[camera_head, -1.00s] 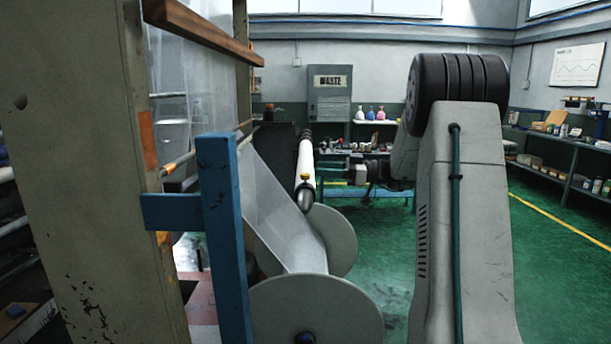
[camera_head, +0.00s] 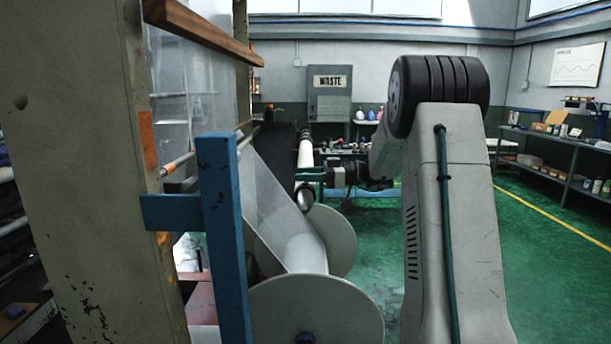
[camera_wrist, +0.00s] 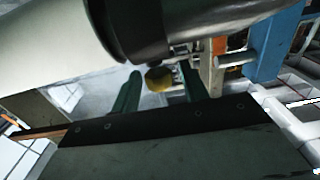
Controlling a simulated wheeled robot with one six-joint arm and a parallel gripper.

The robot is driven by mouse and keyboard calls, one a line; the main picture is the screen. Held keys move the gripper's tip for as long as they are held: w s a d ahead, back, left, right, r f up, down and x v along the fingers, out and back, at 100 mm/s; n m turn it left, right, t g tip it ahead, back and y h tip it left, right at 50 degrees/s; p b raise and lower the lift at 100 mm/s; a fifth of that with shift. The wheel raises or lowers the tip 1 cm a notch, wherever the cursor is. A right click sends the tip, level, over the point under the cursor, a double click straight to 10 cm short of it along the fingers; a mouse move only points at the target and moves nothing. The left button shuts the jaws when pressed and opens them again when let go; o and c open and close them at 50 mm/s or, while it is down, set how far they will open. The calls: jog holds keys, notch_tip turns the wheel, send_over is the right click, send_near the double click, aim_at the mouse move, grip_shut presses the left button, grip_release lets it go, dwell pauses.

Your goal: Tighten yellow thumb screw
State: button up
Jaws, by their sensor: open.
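The yellow thumb screw (camera_wrist: 158,79) shows in the wrist view, below the dark collar at the end of the white roller. My gripper (camera_wrist: 160,82) is open, with its two green fingers on either side of the screw. I cannot tell whether either finger touches it. In the head view my gripper (camera_head: 308,174) reaches from the right to the end of the white roller (camera_head: 305,150), and the screw is hidden there behind the fingers.
A blue post (camera_head: 222,235) stands in the left foreground. Film (camera_head: 268,205) runs down to a reel with large grey discs (camera_head: 318,310) below the roller. A grey waste cabinet (camera_head: 329,105) stands at the back. Green floor is clear on the right.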

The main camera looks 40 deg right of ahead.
jog(key=c, duration=0.9)
jog(key=shift+c, duration=0.2)
jog(key=m+t+h, duration=0.3)
jog(key=h, duration=0.1)
jog(key=m+t+h, duration=0.3)
jog(key=h, duration=0.1)
jog(key=shift+a+m, duration=0.1)
jog(key=shift+m, duration=0.3)
jog(key=m+t+h, duration=0.1)
jog(key=m+h, duration=0.2)
jog(key=h, duration=0.2)
jog(key=shift+m+h, duration=1.3)
jog(key=shift+h, duration=0.8)
jog(key=shift+m+h, duration=0.3)
jog(key=o, duration=0.9)
jog(key=shift+o, duration=0.2)
